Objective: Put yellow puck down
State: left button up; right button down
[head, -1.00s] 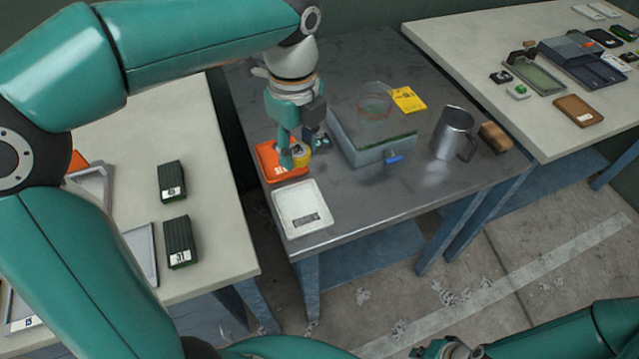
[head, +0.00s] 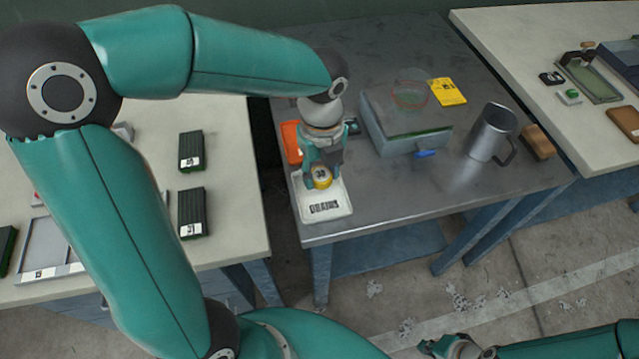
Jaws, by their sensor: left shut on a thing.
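The yellow puck (head: 322,177) is a small round piece with a dark mark on its top. My left gripper (head: 322,180) is shut on it and holds it over the upper part of a white tray (head: 338,194) with dark lettering on its front. I cannot tell whether the puck touches the tray. An orange tray (head: 290,142) lies just behind, partly hidden by my left gripper. Part of my right arm shows at the bottom right; its jaws (head: 432,346) are too small and partial to read.
A pale table with dark green blocks (head: 191,151) is at left, another at right.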

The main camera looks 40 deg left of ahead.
aim_at(321, 194)
pick_arm(q)
jog(key=shift+f, duration=2.4)
jog(key=o, duration=1.1)
jog(key=shift+f+b, duration=0.1)
jog(key=shift+b, duration=0.2)
jog(key=shift+c, duration=0.2)
jog(key=shift+w+r, duration=0.1)
jog(key=shift+r, duration=0.25)
notch_tip(321, 194, up, 12)
jog(key=shift+f+p, duration=0.2)
jog(key=shift+p, duration=0.45)
